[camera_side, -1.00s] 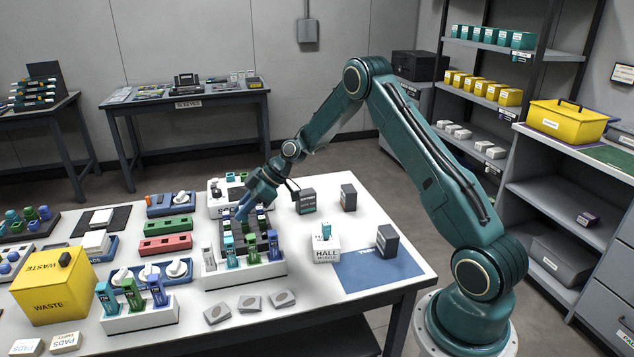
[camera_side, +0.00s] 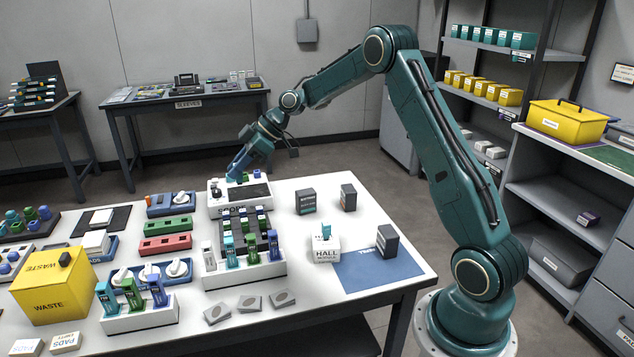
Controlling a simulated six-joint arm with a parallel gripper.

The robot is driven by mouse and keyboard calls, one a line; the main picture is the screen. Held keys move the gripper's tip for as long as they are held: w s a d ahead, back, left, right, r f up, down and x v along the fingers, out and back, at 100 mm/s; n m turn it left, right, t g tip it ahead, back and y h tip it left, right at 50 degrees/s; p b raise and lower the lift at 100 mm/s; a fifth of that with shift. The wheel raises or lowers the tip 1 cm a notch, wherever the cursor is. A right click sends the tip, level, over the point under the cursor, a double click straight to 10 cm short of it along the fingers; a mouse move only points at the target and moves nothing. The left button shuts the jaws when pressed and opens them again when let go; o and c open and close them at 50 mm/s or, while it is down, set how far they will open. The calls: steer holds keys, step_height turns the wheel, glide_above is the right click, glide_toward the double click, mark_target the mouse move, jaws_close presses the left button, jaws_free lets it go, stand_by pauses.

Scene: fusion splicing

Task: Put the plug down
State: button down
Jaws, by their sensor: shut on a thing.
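My gripper (camera_side: 232,174) points down and left above the back left of a white device (camera_side: 226,207), whose front label looks like "SCOPE". Its blue fingers are shut on the plug. The plug (camera_side: 230,178) shows only as a small teal bit at the fingertips, partly hidden by them. I cannot tell whether it touches the device. Small green and blue pieces (camera_side: 245,177) stand at the device's back edge, just right of the fingertips. A dark rack (camera_side: 262,243) with several teal, green and blue plugs stands in front of the device.
Green (camera_side: 167,226) and red (camera_side: 165,244) trays lie left of the rack. A yellow waste bin (camera_side: 50,290) is at far left.

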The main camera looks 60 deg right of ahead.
stand_by(0.4)
steer(key=s+d+r+m+t+h, duration=0.1)
steer(key=s+d+r+m+h, duration=0.15)
steer(key=s+d+m, duration=0.4)
steer(key=s+d+r+m+t+h, duration=0.2)
steer(key=s+d+m+h, duration=0.15)
steer(key=s+d, duration=0.55)
steer(key=shift+n, duration=0.5)
steer(key=f, duration=0.5)
steer(key=s+a+f, duration=0.1)
steer(key=f, duration=0.5)
steer(key=s+f, duration=0.1)
steer(key=f, duration=0.4)
steer(key=shift+s+a+f, duration=0.15)
steer(key=shift+s+a, duration=0.05)
steer(key=shift+a, duration=0.1)
steer(key=shift+f, duration=0.1)
steer(key=shift+f, duration=1.8)
steer(key=shift+f, duration=0.15)
steer(key=c, duration=1.3)
jaws_free()
